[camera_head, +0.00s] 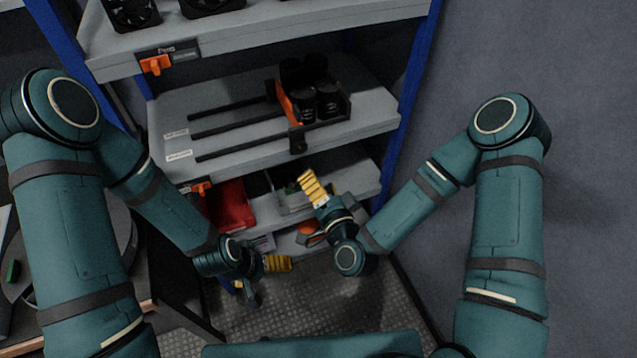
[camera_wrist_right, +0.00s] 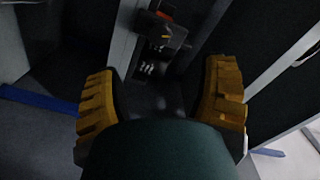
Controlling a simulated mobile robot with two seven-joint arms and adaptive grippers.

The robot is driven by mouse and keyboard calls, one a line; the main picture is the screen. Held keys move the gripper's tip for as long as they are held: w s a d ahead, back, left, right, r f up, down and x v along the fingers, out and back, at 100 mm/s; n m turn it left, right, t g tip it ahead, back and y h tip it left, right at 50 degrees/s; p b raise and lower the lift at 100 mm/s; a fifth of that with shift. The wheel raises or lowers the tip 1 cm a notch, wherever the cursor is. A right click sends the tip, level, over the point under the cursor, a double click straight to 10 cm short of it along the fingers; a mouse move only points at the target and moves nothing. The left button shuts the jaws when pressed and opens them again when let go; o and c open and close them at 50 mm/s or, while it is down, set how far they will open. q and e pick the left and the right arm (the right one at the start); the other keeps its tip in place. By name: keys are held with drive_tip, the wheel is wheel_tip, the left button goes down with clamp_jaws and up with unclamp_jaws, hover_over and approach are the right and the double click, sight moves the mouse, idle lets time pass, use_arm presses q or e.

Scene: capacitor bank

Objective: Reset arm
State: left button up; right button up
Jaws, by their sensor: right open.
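My right gripper (camera_head: 313,188) has yellow ribbed fingers and points up toward the shelf unit, in front of its lower shelves. In the right wrist view its two fingers (camera_wrist_right: 160,95) stand wide apart with nothing between them. My left gripper (camera_head: 278,264) is lower and to the left, its yellow fingers pointing right. Its fingers overlap in the head view, so their gap is hidden. I see no object held in it. Both arms are bent, with the forearms angled inward over the floor.
A grey shelf unit with blue posts (camera_head: 413,60) stands ahead. Its middle shelf (camera_head: 230,135) carries a holder with black cylinders (camera_head: 318,98). A red bin (camera_head: 231,205) sits lower down. A dark table (camera_head: 120,285) is at the left. The metal floor (camera_head: 330,305) is clear; a wall (camera_head: 580,150) is at right.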

drive_tip(key=shift+s, duration=0.1)
idle(0.5)
drive_tip(key=s+d+f+n+g+h, duration=0.1)
drive_tip(key=s+d+f+n+g, duration=0.2)
drive_tip(key=s+f+g, duration=0.4)
drive_tip(key=s+d+f+n+g, duration=0.3)
drive_tip(key=s+f+g, duration=0.3)
drive_tip(key=f+g, duration=0.2)
drive_tip(key=shift+s+d+f+h, duration=0.2)
drive_tip(key=shift+s+f+h, duration=0.1)
drive_tip(key=shift+s+h, duration=0.1)
